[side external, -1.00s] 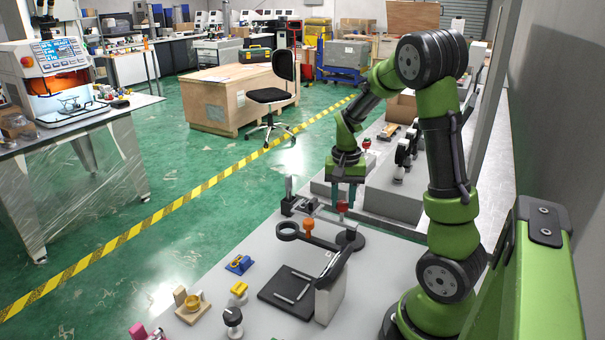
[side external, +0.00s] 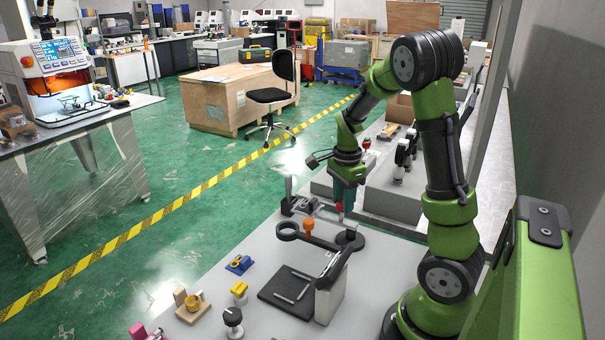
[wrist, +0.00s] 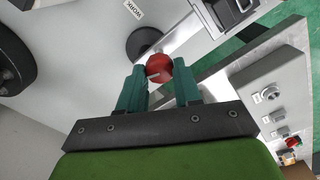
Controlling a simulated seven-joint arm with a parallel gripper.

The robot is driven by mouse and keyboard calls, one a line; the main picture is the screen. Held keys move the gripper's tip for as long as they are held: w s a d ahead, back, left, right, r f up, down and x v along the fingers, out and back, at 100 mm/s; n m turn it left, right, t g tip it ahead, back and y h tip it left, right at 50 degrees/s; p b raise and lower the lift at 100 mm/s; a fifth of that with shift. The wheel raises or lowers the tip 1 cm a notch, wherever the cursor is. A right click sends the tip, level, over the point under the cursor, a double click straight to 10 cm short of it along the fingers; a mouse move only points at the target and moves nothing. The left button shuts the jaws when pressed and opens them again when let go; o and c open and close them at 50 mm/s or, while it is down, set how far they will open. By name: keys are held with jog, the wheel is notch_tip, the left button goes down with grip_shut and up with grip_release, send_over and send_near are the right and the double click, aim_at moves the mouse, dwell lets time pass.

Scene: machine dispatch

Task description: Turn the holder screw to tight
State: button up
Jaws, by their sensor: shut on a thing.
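The red knob of the screw (side external: 339,207) stands at the far end of the grey table, beside a dark fixture. In the wrist view the round red knob (wrist: 159,67) sits between the tips of my two teal fingers. My gripper (side external: 342,202) points down and is shut on this knob; its fingers (wrist: 160,75) lie on either side of it. The screw's shaft is mostly hidden, and its tightness cannot be seen.
A black pad (side external: 285,292) and small blue and yellow parts are nearer. A grey block with controls (wrist: 270,95) is right in the wrist view.

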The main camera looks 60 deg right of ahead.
jog(key=m, duration=0.4)
jog(key=shift+m, duration=0.3)
jog(key=m, duration=0.3)
jog(key=shift+m, duration=0.4)
jog(key=m, duration=0.7)
jog(key=shift+a, duration=0.1)
jog(key=m, duration=0.5)
jog(key=shift+m, duration=0.3)
jog(key=m, duration=0.4)
jog(key=shift+m, duration=0.3)
jog(key=o, duration=1)
jog(key=shift+a, duration=0.1)
jog(key=shift+o, duration=0.2)
jog(key=shift+r, duration=0.15)
